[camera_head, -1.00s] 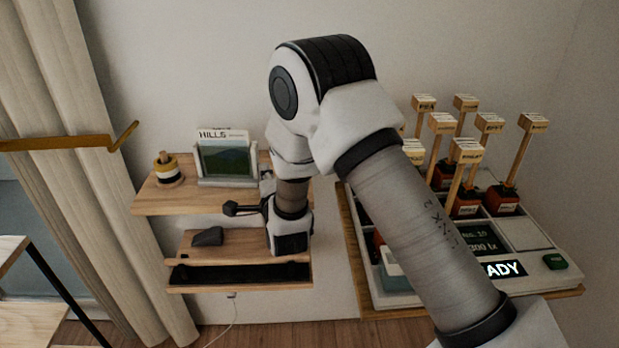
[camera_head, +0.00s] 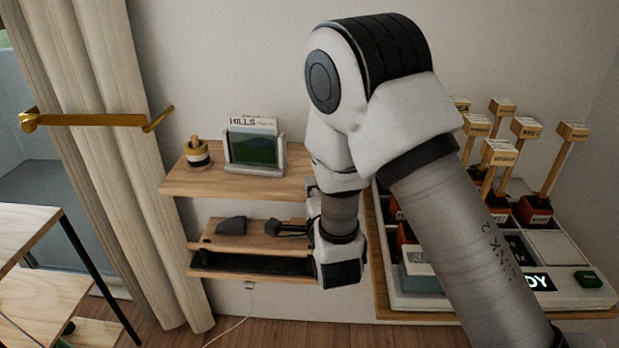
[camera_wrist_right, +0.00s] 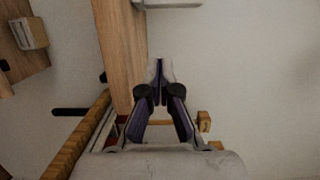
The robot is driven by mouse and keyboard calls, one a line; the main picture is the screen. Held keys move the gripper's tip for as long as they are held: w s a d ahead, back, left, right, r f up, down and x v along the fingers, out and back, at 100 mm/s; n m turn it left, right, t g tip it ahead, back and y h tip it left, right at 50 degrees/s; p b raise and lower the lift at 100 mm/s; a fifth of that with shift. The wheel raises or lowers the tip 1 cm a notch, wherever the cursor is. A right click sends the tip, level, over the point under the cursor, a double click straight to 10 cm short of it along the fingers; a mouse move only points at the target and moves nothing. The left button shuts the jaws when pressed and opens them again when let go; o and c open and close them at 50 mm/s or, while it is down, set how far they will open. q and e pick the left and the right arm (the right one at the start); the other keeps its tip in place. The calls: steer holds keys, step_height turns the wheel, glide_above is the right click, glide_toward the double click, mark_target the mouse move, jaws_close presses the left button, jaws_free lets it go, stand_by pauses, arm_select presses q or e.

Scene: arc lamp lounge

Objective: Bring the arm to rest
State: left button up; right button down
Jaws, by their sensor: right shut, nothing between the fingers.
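My right arm comes in from the lower right of the head view and bends down in front of the wall shelves. Its gripper (camera_head: 290,230) points left, near the lower shelf, and is partly hidden by the wrist. In the right wrist view the two fingers (camera_wrist_right: 160,70) meet at their tips with nothing between them. A wooden board edge (camera_wrist_right: 118,55) lies beside and behind the fingers there. My left gripper is not in view.
An upper shelf (camera_head: 205,183) holds a HILLS card in a stand (camera_head: 255,150) and a banded spool (camera_head: 197,155). A dark block (camera_head: 231,225) sits on the lower shelf. A tray (camera_head: 555,245) with several tagged sticks is at right. A brass rod (camera_head: 90,120) crosses the curtain (camera_head: 110,170).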

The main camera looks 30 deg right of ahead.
steer(key=s+a+f+n+g+y, duration=0.1)
steer(key=s+f+n+g, duration=0.4)
steer(key=f, duration=0.4)
steer(key=s+f+n+g+y, duration=0.2)
steer(key=s+f+n, duration=0.3)
steer(key=f, duration=0.5)
steer(key=s+a+f+n+g+y, duration=0.1)
steer(key=s+f+n+g, duration=0.25)
steer(key=s+f, duration=0.45)
steer(key=s+a+f+n+g+y, duration=0.15)
steer(key=s+f+n+g, duration=0.55)
steer(key=s, duration=0.7)
steer(key=r+p, duration=0.1)
steer(key=s+r+p, duration=0.1)
steer(key=p, duration=0.1)
steer(key=r+p, duration=0.1)
steer(key=p, duration=0.1)
steer(key=shift+s+r+n, duration=0.2)
steer(key=shift+s+n, duration=0.05)
steer(key=shift+s, duration=0.05)
